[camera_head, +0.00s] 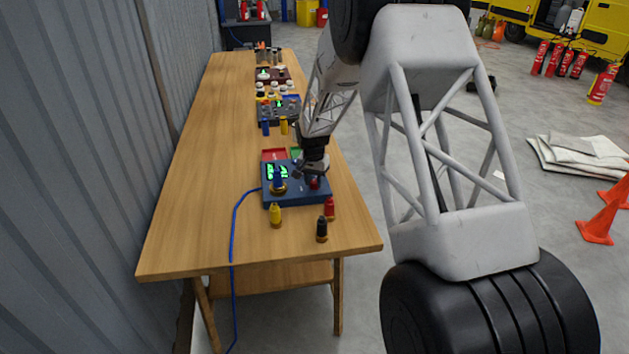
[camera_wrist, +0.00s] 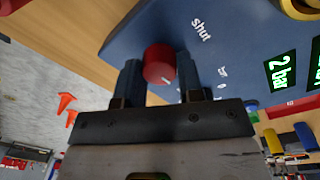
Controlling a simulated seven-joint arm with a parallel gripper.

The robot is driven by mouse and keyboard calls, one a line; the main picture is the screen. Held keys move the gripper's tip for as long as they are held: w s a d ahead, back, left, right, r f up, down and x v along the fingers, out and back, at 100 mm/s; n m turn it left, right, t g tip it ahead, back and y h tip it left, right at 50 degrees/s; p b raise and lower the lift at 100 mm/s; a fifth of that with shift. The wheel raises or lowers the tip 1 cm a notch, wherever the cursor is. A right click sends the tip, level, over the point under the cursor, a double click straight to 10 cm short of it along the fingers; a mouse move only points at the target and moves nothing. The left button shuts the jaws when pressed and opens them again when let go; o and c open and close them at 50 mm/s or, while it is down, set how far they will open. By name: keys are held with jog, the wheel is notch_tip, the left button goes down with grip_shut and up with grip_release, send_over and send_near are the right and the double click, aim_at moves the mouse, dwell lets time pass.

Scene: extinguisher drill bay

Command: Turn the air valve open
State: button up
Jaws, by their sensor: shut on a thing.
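The blue air box (camera_head: 292,202) stands on the wooden bench with two lit green displays; one reads "2 bar" (camera_wrist: 281,72) in the wrist view. The air valve is a red round knob (camera_wrist: 158,64) on the box, with a small white mark on it. The word "shut" (camera_wrist: 201,30) is printed beside it. My gripper (camera_wrist: 159,78) has one finger on each side of the knob and is shut on it. In the head view my gripper (camera_head: 313,174) reaches down over the right side of the box, and the knob (camera_head: 315,184) shows just below it.
The bench's left side is clear.

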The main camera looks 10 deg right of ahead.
aim_at(314, 181)
jog(key=shift+r+m, duration=0.1)
jog(key=shift+m, duration=0.3)
jog(key=o, duration=0.9)
jog(key=shift+w+a+r, duration=0.1)
jog(key=shift+r, duration=1.85)
jog(key=shift+w+a+r, duration=0.1)
jog(key=shift+r, duration=1.8)
jog(key=shift+s, duration=0.1)
